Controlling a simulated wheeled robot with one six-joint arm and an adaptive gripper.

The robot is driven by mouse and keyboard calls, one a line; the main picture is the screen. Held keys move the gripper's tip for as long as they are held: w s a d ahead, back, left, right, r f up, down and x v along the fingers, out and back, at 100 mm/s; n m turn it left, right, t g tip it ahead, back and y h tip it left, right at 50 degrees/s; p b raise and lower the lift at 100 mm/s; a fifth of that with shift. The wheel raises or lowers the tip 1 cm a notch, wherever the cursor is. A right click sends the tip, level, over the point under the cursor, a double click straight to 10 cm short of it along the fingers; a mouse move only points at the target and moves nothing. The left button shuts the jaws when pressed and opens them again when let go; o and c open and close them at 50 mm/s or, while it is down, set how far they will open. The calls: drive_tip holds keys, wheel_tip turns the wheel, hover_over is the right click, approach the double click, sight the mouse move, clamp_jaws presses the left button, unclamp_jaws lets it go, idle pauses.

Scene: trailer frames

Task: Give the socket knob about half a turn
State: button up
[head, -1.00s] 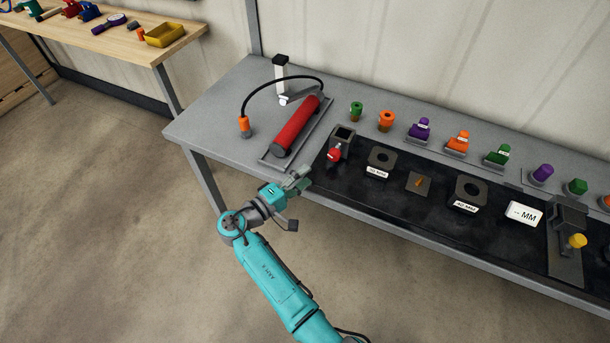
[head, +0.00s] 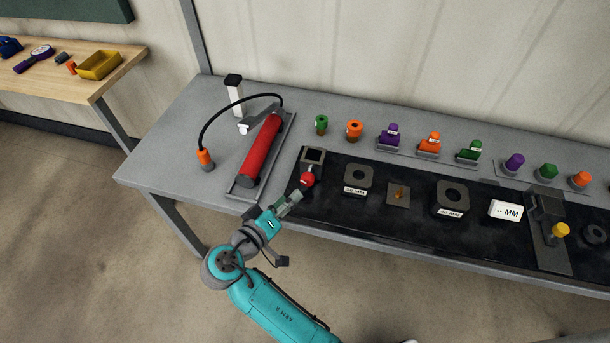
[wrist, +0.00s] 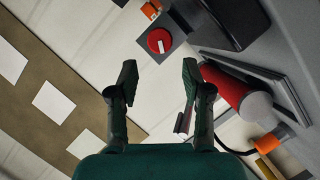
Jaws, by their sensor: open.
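The socket knob (head: 307,180) is red and sits on the front of a dark, square-mouthed socket block (head: 312,157) at the left end of the black mat. In the head view, my gripper (head: 292,198) is just below and left of the knob; I cannot tell whether they touch. In the wrist view, my gripper (wrist: 158,76) has its two fingers apart, with nothing between the tips. A round red knob (wrist: 159,41) with a white bar shows beyond them on a grey plate. It looks like the socket knob, but I cannot be sure.
A red cylinder (head: 263,150) lies in a grey tray left of the socket block, with a black hose. Dark blocks with holes (head: 358,180) stand to the right on the black mat (head: 400,223). Coloured plugs line the back. The floor in front is clear.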

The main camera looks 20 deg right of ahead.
sight(305, 183)
drive_tip(key=x, duration=0.9)
drive_tip(key=shift+w+d+f, duration=0.1)
drive_tip(key=shift+w+d, duration=0.15)
drive_tip(key=c, duration=0.9)
drive_tip(key=shift+o, duration=0.2)
drive_tip(key=shift+n, duration=0.4)
drive_tip(key=shift+n+h, duration=1.3)
drive_tip(key=shift+n, duration=0.7)
